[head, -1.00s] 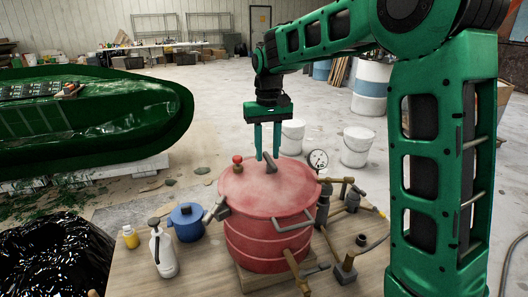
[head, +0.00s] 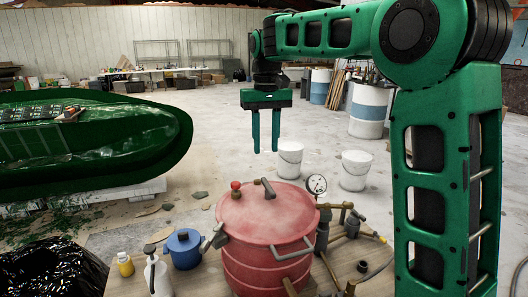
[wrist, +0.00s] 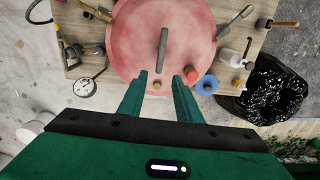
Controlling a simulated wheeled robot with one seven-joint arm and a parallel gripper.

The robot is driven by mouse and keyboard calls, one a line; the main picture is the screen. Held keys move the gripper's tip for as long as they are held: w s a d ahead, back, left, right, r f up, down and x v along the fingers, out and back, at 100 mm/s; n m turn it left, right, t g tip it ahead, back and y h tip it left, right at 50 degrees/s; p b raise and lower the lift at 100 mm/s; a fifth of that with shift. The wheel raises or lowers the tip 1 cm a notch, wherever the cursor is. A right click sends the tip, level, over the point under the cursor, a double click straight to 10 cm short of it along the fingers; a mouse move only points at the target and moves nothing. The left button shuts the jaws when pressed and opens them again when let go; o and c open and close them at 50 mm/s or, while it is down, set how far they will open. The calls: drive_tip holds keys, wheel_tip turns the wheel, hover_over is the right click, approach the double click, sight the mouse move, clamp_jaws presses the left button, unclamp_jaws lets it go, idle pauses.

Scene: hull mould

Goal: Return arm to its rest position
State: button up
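My gripper (head: 266,150) is green, points down and is open, with a clear gap between its two fingers and nothing between them. It hangs in the air above and behind the red pressure pot (head: 262,215), apart from it. The pot stands on a wooden table with its lid on; a dark bar handle (head: 268,188) and a red knob sit on the lid. In the wrist view the open fingers (wrist: 162,85) show over the pot's lid (wrist: 140,32), with the bar handle ahead of them. My green arm reaches in from the right.
On the table (head: 205,280) are a blue pot (head: 184,250), a white spray bottle (head: 157,275), a yellow bottle (head: 125,264), a gauge (head: 316,185) and several tools. White buckets (head: 356,170) stand behind. A green hull mould (head: 90,140) is at left. Open floor lies behind the gripper.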

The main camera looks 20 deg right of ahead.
idle(0.4)
drive_tip(key=s+d+f+m, duration=0.2)
drive_tip(key=s+d+f, duration=0.1)
drive_tip(key=s+d, duration=0.6)
drive_tip(key=s+d+f+m, duration=0.1)
drive_tip(key=s+f, duration=0.3)
drive_tip(key=s, duration=0.5)
drive_tip(key=s+d+f+m, duration=0.1)
drive_tip(key=s+d+f, duration=0.3)
drive_tip(key=s, duration=0.5)
drive_tip(key=s+d+f+m, duration=0.2)
drive_tip(key=s+f, duration=0.4)
drive_tip(key=s, duration=0.4)
drive_tip(key=shift+d, duration=0.25)
drive_tip(key=shift+f, duration=0.1)
drive_tip(key=shift+w+f, duration=0.25)
drive_tip(key=shift+w, duration=0.4)
